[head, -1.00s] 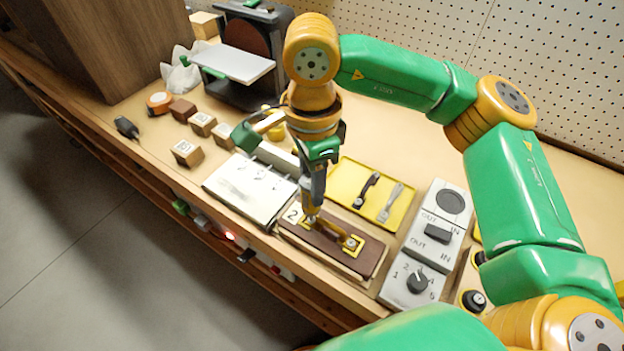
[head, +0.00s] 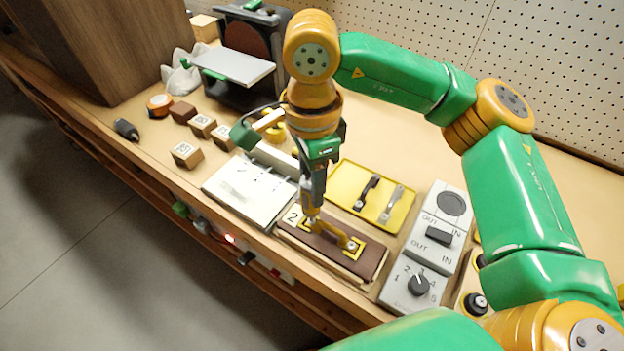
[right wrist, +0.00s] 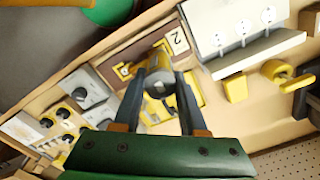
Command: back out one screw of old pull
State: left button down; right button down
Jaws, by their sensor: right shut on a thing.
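The old pull (head: 341,239) is a yellow handle on a dark brown panel (head: 368,262) near the bench's front edge. A tag marked 2 (head: 292,216) is at the panel's left end. My right gripper (head: 312,186) is above the pull's left end, pointing down, shut on a slim grey driver with a yellowish lower end. The tip is at the pull's left mount; contact is unclear. In the right wrist view, the fingers (right wrist: 163,82) stand either side of the driver's round dark body, which hides part of the panel (right wrist: 135,55). My left gripper is not in view.
Right of the panel are a grey switch box (head: 438,237) and a dial box (head: 413,287). Behind it lies a yellow tray (head: 345,181) with a dark and a light pull. A white board (head: 243,192), wooden blocks and a sander (head: 240,66) stand left.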

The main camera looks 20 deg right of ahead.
jog(key=shift+w+r+p, duration=0.1)
jog(key=shift+r+p, duration=0.4)
jog(key=shift+r, duration=0.05)
notch_tip(320, 180, up, 5)
jog(key=p, duration=0.3)
jog(key=shift+p, duration=0.4)
jog(key=shift+f, duration=0.1)
